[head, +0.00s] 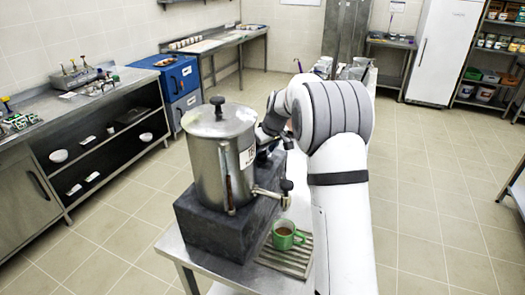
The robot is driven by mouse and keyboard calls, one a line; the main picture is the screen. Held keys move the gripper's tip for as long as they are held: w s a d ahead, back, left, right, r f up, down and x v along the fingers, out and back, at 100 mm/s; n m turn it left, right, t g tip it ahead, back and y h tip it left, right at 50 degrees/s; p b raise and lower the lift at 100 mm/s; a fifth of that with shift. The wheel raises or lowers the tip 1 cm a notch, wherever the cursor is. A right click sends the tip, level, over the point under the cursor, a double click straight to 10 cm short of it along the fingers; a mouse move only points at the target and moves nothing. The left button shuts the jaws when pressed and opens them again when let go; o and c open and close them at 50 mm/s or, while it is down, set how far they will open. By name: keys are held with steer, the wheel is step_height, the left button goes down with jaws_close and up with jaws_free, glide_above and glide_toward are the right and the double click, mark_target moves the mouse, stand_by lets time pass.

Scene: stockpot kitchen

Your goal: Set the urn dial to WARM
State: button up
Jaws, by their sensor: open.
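The steel urn (210,165) stands upright on a dark block (205,225) at the near end of the table. It has a lid with a black knob, a sight tube on its front and a white label (248,156) on its right side. Its tap (270,194) with a black handle points right. I cannot make out the dial or its setting. My gripper (266,137) is close to the urn's right rear side, partly hidden by the urn and my arm. It is open. I cannot tell whether it touches anything.
Steel counters (75,100) and a blue cabinet (180,82) line the left. A white fridge (443,50) and shelves stand far right. The tiled floor (440,200) at right is clear.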

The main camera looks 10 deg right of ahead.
steer(key=shift+w+a+f, duration=0.15)
steer(key=shift+w+f, duration=0.05)
steer(key=shift+f, duration=0.45)
steer(key=c, duration=1)
